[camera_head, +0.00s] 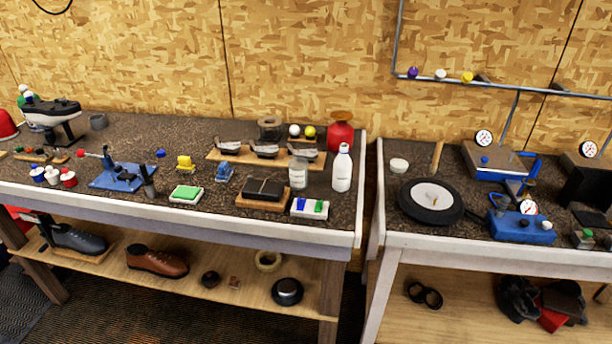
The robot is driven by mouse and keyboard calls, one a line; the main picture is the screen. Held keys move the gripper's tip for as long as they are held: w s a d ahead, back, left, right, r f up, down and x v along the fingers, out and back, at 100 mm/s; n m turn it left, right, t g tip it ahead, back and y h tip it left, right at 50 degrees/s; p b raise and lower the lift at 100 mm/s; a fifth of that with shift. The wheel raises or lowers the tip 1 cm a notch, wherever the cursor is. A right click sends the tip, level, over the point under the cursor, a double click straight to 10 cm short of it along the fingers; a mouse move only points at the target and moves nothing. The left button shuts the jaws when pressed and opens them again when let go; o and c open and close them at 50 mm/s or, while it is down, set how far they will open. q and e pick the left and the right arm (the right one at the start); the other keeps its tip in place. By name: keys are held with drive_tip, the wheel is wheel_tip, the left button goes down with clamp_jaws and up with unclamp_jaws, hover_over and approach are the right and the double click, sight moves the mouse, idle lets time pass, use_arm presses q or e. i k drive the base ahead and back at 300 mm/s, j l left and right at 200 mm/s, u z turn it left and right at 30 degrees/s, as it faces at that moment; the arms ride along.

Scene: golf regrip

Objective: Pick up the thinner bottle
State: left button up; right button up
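A tall white bottle (342,170) with a narrow neck and white cap stands upright near the right end of the left workbench. It looks like the thinner bottle, though its label is too small to read. A shorter pale jar (298,173) with a label stands to its left. A red rounded container (340,136) stands behind the bottle. Neither of my grippers is in view.
In front of the bottle lies a white tray (309,209) with blue and green items. A wooden board (223,157) with golf club heads lies behind. A gap separates this bench from the right bench, which holds a black round disc (431,201) and gauges.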

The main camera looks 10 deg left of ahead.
sight(342, 163)
drive_tip(key=i+l+u, duration=0.15)
drive_tip(key=l, duration=0.3)
drive_tip(key=i+l+u, duration=0.15)
drive_tip(key=l, duration=0.3)
drive_tip(key=l+u, duration=0.15)
drive_tip(key=l, duration=0.3)
drive_tip(key=i+l+u, duration=0.1)
drive_tip(key=l, duration=0.4)
